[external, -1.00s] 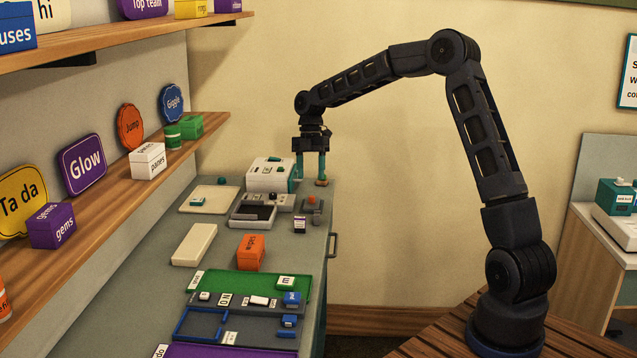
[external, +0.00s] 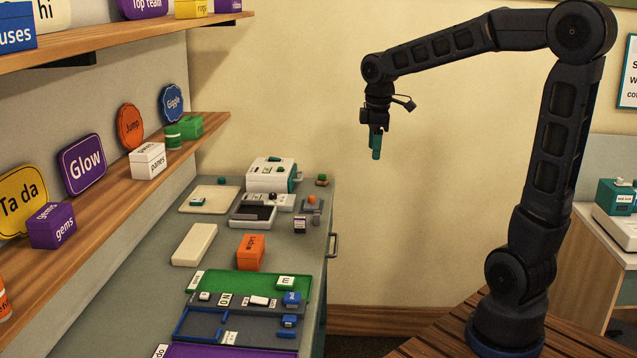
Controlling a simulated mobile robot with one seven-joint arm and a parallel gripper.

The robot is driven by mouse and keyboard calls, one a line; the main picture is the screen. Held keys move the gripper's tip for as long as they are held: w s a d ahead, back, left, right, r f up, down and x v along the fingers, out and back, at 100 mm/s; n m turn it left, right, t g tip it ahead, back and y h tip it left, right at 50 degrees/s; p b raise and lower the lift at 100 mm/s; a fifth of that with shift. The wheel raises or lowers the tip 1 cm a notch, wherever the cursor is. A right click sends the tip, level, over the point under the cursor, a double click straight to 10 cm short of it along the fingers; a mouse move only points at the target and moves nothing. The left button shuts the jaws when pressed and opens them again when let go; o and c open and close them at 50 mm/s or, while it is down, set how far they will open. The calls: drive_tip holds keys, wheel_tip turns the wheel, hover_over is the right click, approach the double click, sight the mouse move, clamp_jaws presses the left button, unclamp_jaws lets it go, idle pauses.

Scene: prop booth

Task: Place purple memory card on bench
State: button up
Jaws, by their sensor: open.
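My gripper (external: 376,144) is open and empty, its teal fingers pointing down in the air to the right of the bench. The bench (external: 135,290) is the long grey-green worktop on the left, crowded with small things. I cannot pick out a purple memory card with certainty. A small brown block with a green top (external: 322,180) sits at the far right corner. My gripper is apart from all of these.
A white machine (external: 270,177), an orange box (external: 251,252), a cream block (external: 195,244) and a green tray (external: 250,284) with labelled pieces occupy the bench. Wooden shelves (external: 110,205) with signs line the left wall. Air around my gripper is clear.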

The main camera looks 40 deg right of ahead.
drive_tip(key=s+d+f+m+t, duration=0.1)
drive_tip(key=s+m, duration=0.4)
drive_tip(key=s, duration=0.5)
drive_tip(key=s+d+f+m+t, duration=0.1)
drive_tip(key=s+m, duration=0.4)
drive_tip(key=s, duration=0.6)
drive_tip(key=shift+d+f+t, duration=0.2)
drive_tip(key=shift+d+t, duration=0.5)
drive_tip(key=shift+d, duration=0.05)
